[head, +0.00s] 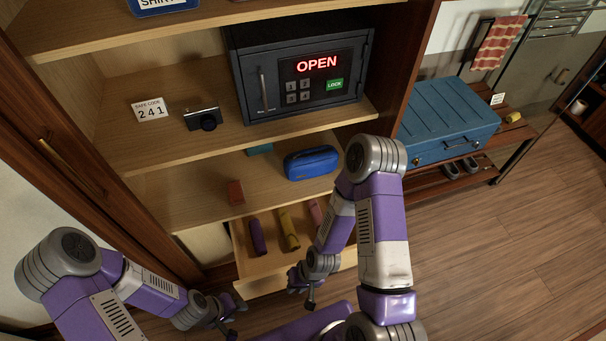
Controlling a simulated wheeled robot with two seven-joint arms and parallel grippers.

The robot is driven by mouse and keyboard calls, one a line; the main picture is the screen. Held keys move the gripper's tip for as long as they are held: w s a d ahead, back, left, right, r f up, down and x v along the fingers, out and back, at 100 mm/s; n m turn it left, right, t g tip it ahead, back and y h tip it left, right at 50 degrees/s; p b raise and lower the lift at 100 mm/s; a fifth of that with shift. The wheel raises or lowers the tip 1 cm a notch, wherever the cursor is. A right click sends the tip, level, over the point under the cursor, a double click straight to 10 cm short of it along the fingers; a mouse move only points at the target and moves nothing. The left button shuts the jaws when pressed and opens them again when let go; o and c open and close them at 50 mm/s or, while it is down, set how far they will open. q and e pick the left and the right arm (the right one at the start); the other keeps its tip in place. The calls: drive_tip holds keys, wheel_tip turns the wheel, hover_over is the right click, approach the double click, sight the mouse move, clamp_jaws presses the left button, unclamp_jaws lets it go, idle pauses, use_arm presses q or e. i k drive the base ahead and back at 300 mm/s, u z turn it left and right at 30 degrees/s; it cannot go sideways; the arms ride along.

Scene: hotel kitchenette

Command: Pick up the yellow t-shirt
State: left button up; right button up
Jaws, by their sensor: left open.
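The yellow t-shirt (289,229) appears as a narrow rolled yellow bundle in the pulled-out drawer (262,267) at the bottom of the wardrobe. It lies between a purple roll (257,236) and a pink roll (316,212). My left gripper (230,330) is low in the picture, in front of the drawer and apart from the yellow roll; it is open and holds nothing that I can see. My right gripper (310,302) is in front of the drawer's right part, below the yellow roll; its jaws are too small to read. My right arm covers the drawer's right end.
Above the drawer, a shelf holds a blue pouch (311,163) and a small brown item (235,192). A higher shelf holds a safe (300,79) reading OPEN and a camera (203,119). A blue suitcase (446,118) lies on the bench at right. The right floor is clear.

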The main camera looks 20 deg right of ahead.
sight(293, 241)
drive_tip(key=k, duration=1.1)
drive_tip(key=z, duration=0.6)
drive_tip(key=i, duration=0.7)
drive_tip(key=z, duration=0.05)
